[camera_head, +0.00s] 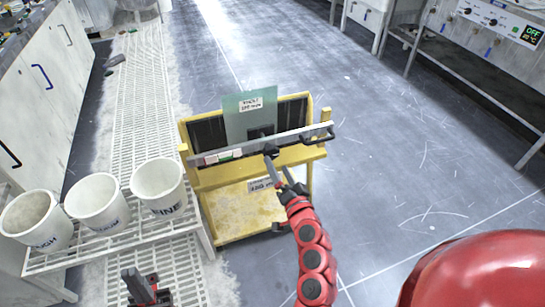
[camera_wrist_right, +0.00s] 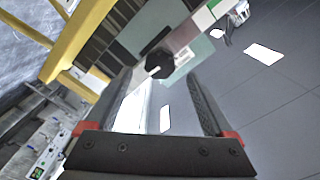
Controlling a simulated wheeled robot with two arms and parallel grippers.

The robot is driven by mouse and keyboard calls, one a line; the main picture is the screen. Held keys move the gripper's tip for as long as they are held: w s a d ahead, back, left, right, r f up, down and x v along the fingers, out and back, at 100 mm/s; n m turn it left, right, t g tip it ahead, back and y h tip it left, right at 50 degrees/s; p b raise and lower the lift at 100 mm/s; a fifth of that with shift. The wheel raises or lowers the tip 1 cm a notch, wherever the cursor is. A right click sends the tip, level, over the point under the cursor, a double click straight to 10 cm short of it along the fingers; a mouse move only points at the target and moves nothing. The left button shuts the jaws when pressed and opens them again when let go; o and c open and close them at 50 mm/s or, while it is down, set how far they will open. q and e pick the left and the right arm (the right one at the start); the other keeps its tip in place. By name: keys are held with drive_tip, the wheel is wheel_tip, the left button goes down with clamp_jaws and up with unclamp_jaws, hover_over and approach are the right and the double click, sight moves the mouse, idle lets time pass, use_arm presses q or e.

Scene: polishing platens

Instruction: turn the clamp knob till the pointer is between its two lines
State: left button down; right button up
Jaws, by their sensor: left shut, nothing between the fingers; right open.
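The dark clamp knob (camera_wrist_right: 158,66) shows in the right wrist view, just beyond and between my fingertips, with no visible contact. My right gripper (camera_wrist_right: 163,84) is open around empty space. In the head view my right gripper (camera_head: 279,171) is in front of the pale clamp bar (camera_head: 290,137), and its finger partly covers the knob area. A scale strip with green, white and red patches (camera_wrist_right: 203,17) lies along the bar; it also shows in the head view (camera_head: 222,156). I cannot make out the pointer or its two lines. My left gripper (camera_head: 142,287) is shut and empty at the lower left.
The bar crosses a greenish labelled plate (camera_head: 249,117) on a yellow stand (camera_head: 234,222). Three white buckets (camera_head: 158,183) stand on a white slatted rack (camera_head: 127,243) at left. A bench with a control panel (camera_head: 497,27) is at upper right. Floor right of the stand is clear.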

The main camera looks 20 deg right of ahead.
drive_tip(key=s, duration=1)
drive_tip(key=shift+s+d+p, duration=0.15)
drive_tip(key=shift+s+p, duration=0.15)
drive_tip(key=shift+s, duration=0.05)
